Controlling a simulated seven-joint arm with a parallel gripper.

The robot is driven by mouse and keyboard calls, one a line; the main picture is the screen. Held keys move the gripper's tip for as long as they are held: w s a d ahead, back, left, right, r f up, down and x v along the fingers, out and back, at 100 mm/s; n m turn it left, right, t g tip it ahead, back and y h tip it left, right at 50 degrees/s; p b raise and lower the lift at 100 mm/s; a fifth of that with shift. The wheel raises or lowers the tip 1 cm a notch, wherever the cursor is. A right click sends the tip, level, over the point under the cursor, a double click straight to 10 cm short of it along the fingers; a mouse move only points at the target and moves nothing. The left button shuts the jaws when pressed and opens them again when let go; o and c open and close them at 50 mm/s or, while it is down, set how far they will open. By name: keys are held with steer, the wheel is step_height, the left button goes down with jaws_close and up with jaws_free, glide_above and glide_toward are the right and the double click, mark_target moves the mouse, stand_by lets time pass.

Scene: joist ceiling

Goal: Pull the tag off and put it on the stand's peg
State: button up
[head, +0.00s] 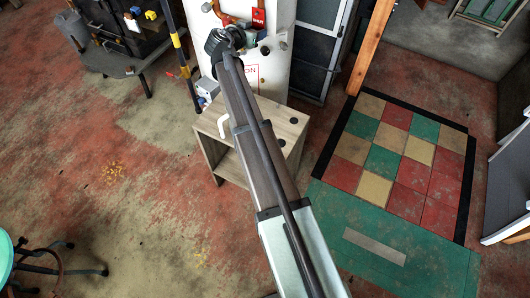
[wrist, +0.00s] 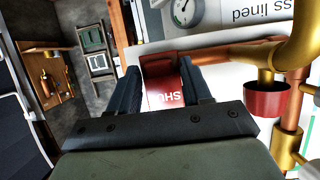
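A red tag (head: 258,16) with white lettering hangs at the pipework on the white panel (head: 279,62). In the wrist view the red tag (wrist: 164,88) lies between the two fingers of my gripper (wrist: 162,80), its letters upside down. The fingers stand apart, one on each side of the tag, and I see no clear grip on it. In the head view my gripper (head: 246,40) is at the panel, just below the tag. A low wooden stand (head: 208,130) is below, partly hidden by my arm. Its top shows dark round spots and a white bent piece; I cannot tell which is the peg.
Copper and brass pipes (wrist: 292,60) and a red cup-shaped fitting (wrist: 267,101) are close right of my gripper in the wrist view. A gauge (wrist: 183,12) is above. A yellow-black pole (head: 181,55) stands left of the panel. A wooden post (head: 370,45) rises to the right.

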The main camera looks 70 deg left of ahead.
steer(key=c, duration=0.7)
steer(key=shift+c, duration=0.2)
steer(key=shift+s+d, duration=0.1)
steer(key=shift+s+d, duration=0.65)
steer(key=shift+s+d, duration=0.1)
steer(key=s+d, duration=0.3)
steer(key=shift+s+d, duration=0.15)
stand_by(0.3)
